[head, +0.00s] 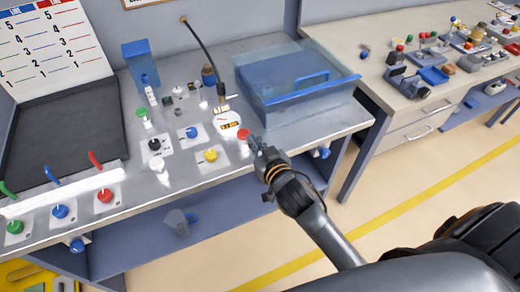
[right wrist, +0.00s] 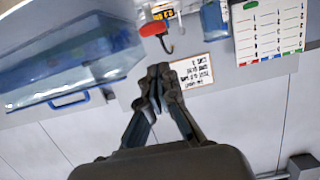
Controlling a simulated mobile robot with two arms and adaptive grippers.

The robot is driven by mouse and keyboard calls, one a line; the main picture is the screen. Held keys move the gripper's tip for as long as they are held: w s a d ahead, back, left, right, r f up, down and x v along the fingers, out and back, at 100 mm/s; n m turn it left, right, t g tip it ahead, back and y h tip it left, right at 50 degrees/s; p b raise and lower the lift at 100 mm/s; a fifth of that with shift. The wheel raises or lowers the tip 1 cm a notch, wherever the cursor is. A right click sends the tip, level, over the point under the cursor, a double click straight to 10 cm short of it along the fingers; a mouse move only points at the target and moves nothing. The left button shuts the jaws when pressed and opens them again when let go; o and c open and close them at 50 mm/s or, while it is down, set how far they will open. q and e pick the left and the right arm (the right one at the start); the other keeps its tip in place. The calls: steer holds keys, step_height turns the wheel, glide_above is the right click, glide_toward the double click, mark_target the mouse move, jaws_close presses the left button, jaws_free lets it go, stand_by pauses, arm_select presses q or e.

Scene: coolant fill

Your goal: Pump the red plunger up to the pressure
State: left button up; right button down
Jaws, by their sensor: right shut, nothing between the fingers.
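My right gripper (head: 256,143) is just right of and in front of the plunger in the head view. Its fingers are shut and empty, as the right wrist view (right wrist: 158,70) shows too. A gap separates the fingertips from the knob there. The gauge reading is too small to read. My left gripper is not in view.
A clear blue-edged box (head: 300,75) stands behind and right of the plunger. A yellow knob (head: 211,155) and a blue knob (head: 192,132) are to its left. A black hose (head: 205,50) hangs behind. Another workbench (head: 400,105) is at the right.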

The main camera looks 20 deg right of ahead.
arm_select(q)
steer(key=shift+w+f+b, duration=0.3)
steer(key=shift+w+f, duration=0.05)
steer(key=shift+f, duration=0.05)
arm_select(e)
steer(key=v, duration=0.4)
steer(key=shift+w, duration=0.1)
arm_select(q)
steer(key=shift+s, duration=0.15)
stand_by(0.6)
arm_select(e)
steer(key=shift+w, duration=0.1)
